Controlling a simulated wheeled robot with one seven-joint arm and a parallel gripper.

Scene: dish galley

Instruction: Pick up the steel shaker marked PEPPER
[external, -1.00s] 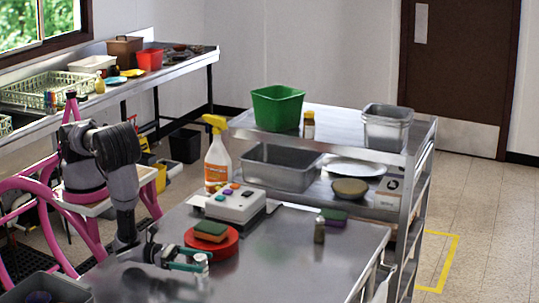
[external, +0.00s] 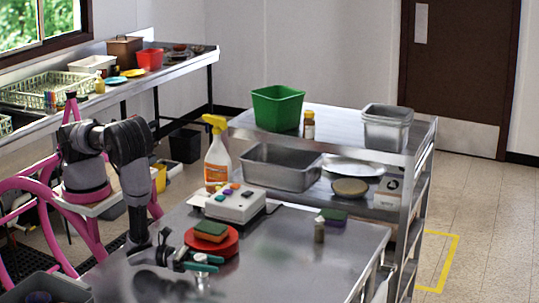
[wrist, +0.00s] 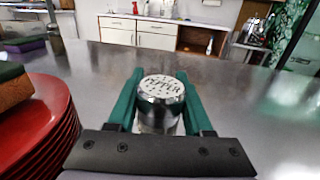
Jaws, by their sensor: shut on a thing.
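The steel shaker (wrist: 161,88) has a perforated lid that reads PEPPER in the wrist view. My gripper (wrist: 159,75) is shut on it, with one green finger on each side. The shaker looks upright. In the external view my gripper (external: 203,264) is low over the front steel table, and the shaker (external: 203,281) shows partly below the fingers. The fingers hide part of its body. I cannot tell whether its base touches the table.
A red plate stack (external: 228,246) with a sponge (external: 211,230) on top stands close by. Behind it are a white button box (external: 235,204) and a spray bottle (external: 217,160). Another small shaker (external: 319,231) stands beside a sponge (external: 334,216). The table's right front is clear.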

